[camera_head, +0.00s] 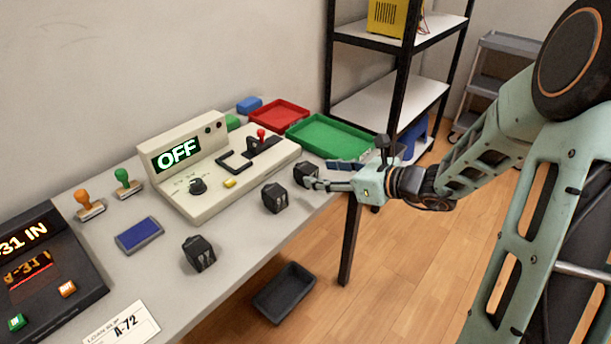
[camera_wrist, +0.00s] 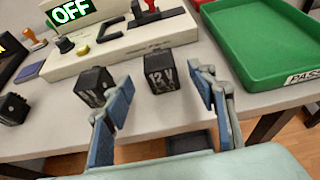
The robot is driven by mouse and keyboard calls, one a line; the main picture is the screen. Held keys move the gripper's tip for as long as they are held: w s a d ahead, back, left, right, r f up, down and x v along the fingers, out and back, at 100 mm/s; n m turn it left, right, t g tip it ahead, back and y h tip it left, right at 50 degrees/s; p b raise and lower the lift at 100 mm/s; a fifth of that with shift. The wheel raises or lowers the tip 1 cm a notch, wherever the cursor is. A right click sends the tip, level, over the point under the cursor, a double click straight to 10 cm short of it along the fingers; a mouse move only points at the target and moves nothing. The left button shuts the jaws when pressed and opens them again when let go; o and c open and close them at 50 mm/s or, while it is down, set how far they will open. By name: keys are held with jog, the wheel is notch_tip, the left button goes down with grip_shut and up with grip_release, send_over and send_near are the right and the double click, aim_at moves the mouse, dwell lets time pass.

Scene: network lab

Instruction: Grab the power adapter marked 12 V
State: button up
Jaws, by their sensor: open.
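The black power adapter marked 12 V (camera_wrist: 163,76) stands on the table in the wrist view, between and just beyond my fingers. In the head view it is the farthest right of three black adapters (camera_head: 306,173), partly hidden by my fingers. My gripper (camera_wrist: 163,88) is open and empty, with one finger on each side of the 12 V adapter. In the head view my gripper (camera_head: 322,184) reaches over the table's front edge from the right. A second adapter (camera_wrist: 95,86) stands just left of my left finger; its marking is unclear. A third adapter (camera_head: 199,253) stands farther left.
A beige test unit showing OFF (camera_head: 178,154) stands behind the adapters. A green tray labelled PASS (camera_wrist: 265,45) is at the right, with a red tray (camera_head: 279,114) behind it. A dark bin (camera_head: 285,292) is on the floor below the table edge.

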aim_at(305, 170)
jog(key=b+x, duration=0.1)
jog(key=x, duration=0.5)
jog(key=shift+w+a+f+b, duration=0.15)
jog(key=shift+w+a+b, duration=0.1)
jog(key=shift+b, duration=0.1)
jog(key=c, duration=1.3)
grip_shut()
jog(key=shift+r, duration=0.2)
